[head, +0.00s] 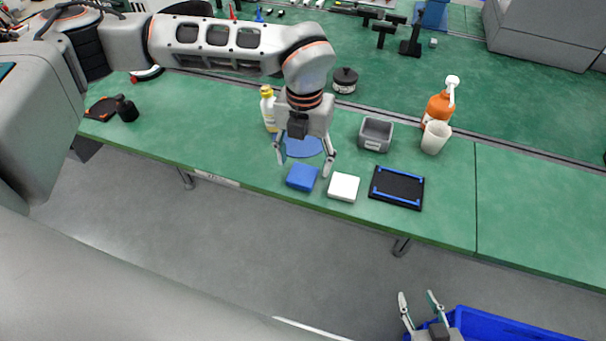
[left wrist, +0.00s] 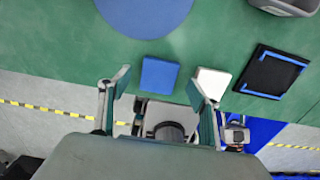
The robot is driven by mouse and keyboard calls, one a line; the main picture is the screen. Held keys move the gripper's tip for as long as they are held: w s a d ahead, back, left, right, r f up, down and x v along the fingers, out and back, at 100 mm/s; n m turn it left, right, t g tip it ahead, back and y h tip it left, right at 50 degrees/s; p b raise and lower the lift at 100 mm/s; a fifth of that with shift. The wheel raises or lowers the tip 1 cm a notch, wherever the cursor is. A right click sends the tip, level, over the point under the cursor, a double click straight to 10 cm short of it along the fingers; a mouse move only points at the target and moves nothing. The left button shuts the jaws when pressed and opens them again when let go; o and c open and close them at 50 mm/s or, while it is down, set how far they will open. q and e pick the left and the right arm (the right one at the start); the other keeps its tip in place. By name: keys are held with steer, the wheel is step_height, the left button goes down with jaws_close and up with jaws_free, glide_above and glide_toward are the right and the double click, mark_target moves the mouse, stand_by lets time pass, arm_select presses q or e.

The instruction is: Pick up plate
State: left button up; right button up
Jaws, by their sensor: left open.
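A round flat blue disc (head: 304,146) lies on the green bench, partly hidden by my left gripper; it also shows in the left wrist view (left wrist: 145,12). A black rectangular plate with blue edge strips (head: 397,188) lies to the right, near the front edge; the left wrist view shows it too (left wrist: 272,72). I cannot tell which is the task's plate. My left gripper (head: 304,161) is open and empty, pointing down above the bench by the disc and a blue block (head: 302,178). My right gripper (head: 418,303) is open and empty, low in front of the bench.
A white block (head: 343,187) lies between the blue block and black plate. Behind stand a grey open box (head: 376,134), a white cup (head: 435,138), an orange pump bottle (head: 439,106) and a yellow-capped bottle (head: 268,108). A blue bin (head: 510,328) is near my right gripper.

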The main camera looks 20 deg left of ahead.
mark_target(303, 176)
arm_select(q)
steer(key=shift+f, duration=1.45)
steer(key=c, duration=1.2)
steer(key=shift+r, duration=0.1)
